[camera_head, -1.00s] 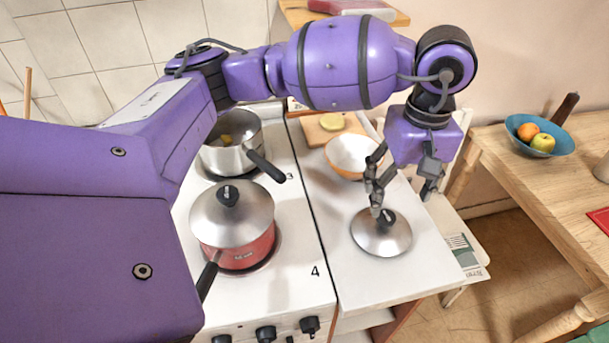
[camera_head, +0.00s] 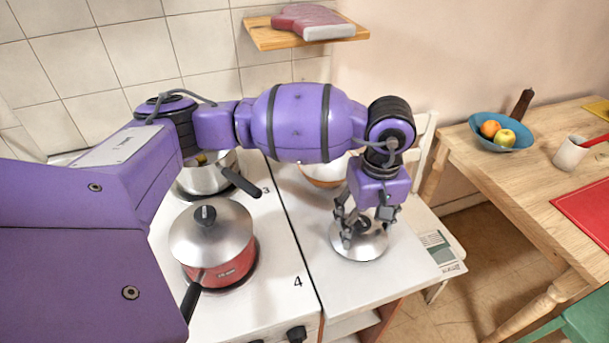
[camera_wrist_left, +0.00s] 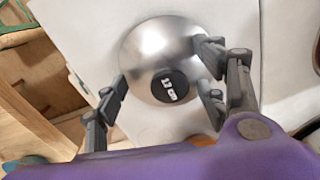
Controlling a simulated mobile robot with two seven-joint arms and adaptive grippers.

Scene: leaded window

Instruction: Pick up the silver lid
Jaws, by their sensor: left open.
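A round silver lid (camera_head: 350,249) with a black knob lies on the white counter (camera_head: 395,262) to the right of the stove. Another silver lid (camera_head: 230,234) with a black knob sits on the red pot on the stove. My left gripper (camera_head: 365,235) is open over the lid on the counter, its fingers pointing down around the knob. In the left wrist view the lid (camera_wrist_left: 150,45) and its knob (camera_wrist_left: 170,86) lie between the spread fingers of my left gripper (camera_wrist_left: 165,95). I cannot tell whether a finger touches the lid. My right gripper is not in view.
The red pot (camera_head: 228,271) and a steel pan (camera_head: 205,180) stand on the stove. A bowl (camera_head: 325,174) stands behind the lid, partly hidden by my arm. A white chair (camera_head: 425,215) and a wooden table (camera_head: 500,190) with a blue fruit bowl (camera_head: 478,136) are at right.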

